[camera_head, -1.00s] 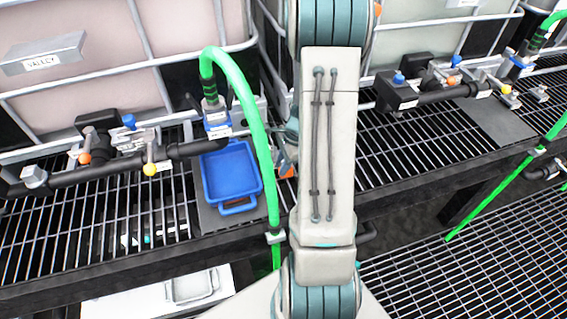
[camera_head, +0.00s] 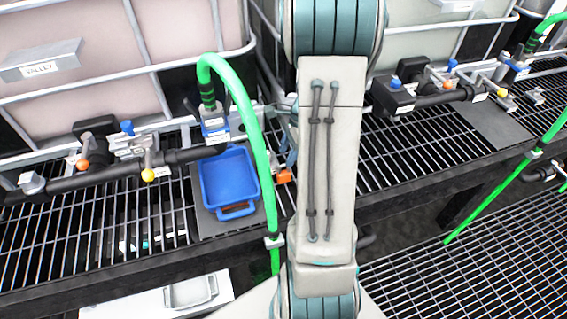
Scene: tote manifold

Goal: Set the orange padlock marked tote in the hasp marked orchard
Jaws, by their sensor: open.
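A small orange block (camera_head: 284,176), which looks like the padlock, shows just left of my arm and right of the green hose, low by the edge of the grating. Any mark on it is too small to read. Part of my gripper (camera_head: 288,156) shows right above it, mostly hidden behind my own arm. The gripper is open; I cannot tell whether it touches the orange block. No hasp with a readable "orchard" mark shows.
A blue tray (camera_head: 229,180) sits on a grey plate on the grating. A green hose (camera_head: 257,140) arches beside it. Black pipework (camera_head: 115,172) with coloured valve handles runs along the left tote. A label reading "valley" (camera_head: 40,68) is on that tote. Open grating lies right of my arm.

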